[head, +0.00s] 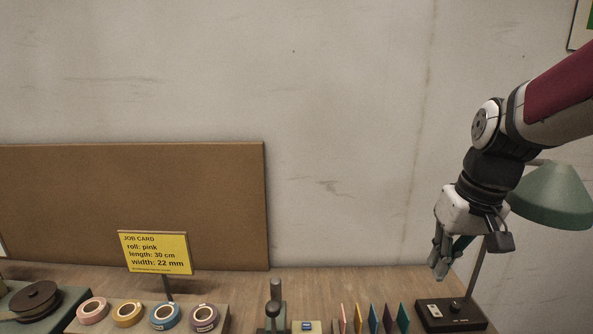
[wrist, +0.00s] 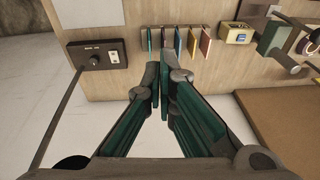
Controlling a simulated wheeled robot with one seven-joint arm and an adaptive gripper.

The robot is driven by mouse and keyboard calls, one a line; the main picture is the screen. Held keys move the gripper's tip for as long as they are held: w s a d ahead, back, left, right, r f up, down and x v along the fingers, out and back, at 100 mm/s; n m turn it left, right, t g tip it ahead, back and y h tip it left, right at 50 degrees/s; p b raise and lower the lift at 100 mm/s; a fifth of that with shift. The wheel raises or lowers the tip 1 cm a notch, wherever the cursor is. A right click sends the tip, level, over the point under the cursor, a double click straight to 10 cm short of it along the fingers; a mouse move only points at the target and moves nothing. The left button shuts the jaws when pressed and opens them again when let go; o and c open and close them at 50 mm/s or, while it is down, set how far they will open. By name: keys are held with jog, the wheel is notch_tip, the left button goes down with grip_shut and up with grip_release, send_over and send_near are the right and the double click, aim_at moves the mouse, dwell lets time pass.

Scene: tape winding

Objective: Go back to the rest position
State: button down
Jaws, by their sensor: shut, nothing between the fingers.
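My gripper (head: 441,262) hangs on the right in the head view, fingers pointing down, above the bench near the green lamp. In the wrist view its fingers (wrist: 163,80) meet at the tips with nothing between them. The gripper is shut and empty, and it touches no object that I can see.
A green lamp (head: 553,196) on a dark base (head: 450,316) stands close beside my arm. Coloured cards (head: 373,318) line the front. Tape rolls (head: 128,313), a yellow job card (head: 155,253) and a dark reel (head: 35,300) are at left. A brown board (head: 130,195) leans behind.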

jog(key=s+a+r+t, duration=0.1)
jog(key=s+a, duration=0.1)
jog(key=s, duration=0.7)
jog(key=s+a+r+t, duration=0.1)
jog(key=s+a, duration=0.2)
jog(key=s, duration=0.6)
jog(key=shift+s+h, duration=0.25)
jog(key=shift+h, duration=0.15)
